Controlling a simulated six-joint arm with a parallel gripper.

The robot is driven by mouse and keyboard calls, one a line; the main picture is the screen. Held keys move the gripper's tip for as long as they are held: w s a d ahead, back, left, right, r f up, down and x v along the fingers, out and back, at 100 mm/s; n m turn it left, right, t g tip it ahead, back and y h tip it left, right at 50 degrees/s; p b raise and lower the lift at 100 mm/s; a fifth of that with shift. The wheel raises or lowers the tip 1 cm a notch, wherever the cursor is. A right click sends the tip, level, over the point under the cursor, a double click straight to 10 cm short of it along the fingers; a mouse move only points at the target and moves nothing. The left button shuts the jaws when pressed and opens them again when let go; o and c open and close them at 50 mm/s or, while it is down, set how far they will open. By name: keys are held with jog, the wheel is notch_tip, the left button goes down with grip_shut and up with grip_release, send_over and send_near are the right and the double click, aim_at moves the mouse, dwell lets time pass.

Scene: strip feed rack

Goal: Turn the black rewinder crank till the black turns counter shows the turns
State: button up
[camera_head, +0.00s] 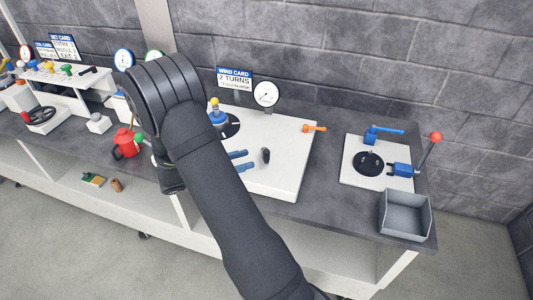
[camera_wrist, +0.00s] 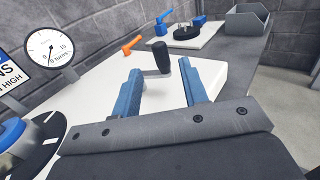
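The black rewinder crank handle (camera_head: 265,155) stands upright on the white panel (camera_head: 290,165). In the wrist view, the crank handle (camera_wrist: 161,56) appears between and just beyond my fingertips. My gripper (camera_head: 248,160) has two blue fingers spread apart with nothing held; they also show in the wrist view (camera_wrist: 158,70). I cannot tell whether either finger touches the handle. The black-rimmed turns counter (camera_head: 266,94) is a white dial behind the panel; the dial (camera_wrist: 48,50) carries turns markings, but its exact reading is unclear. The wind card (camera_head: 234,79) reads 2 TURNS.
An orange lever (camera_head: 314,128) sits at the panel's right side. Further right are a white plate (camera_head: 350,176) with blue clamps and a black disc, and a grey bin (camera_head: 405,215). A red can (camera_head: 126,145) stands left of my arm. Bare bench lies between panel and plate.

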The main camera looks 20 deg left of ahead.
aim_at(267, 153)
jog(key=x, duration=0.8)
jog(key=shift+c, duration=0.2)
grip_shut()
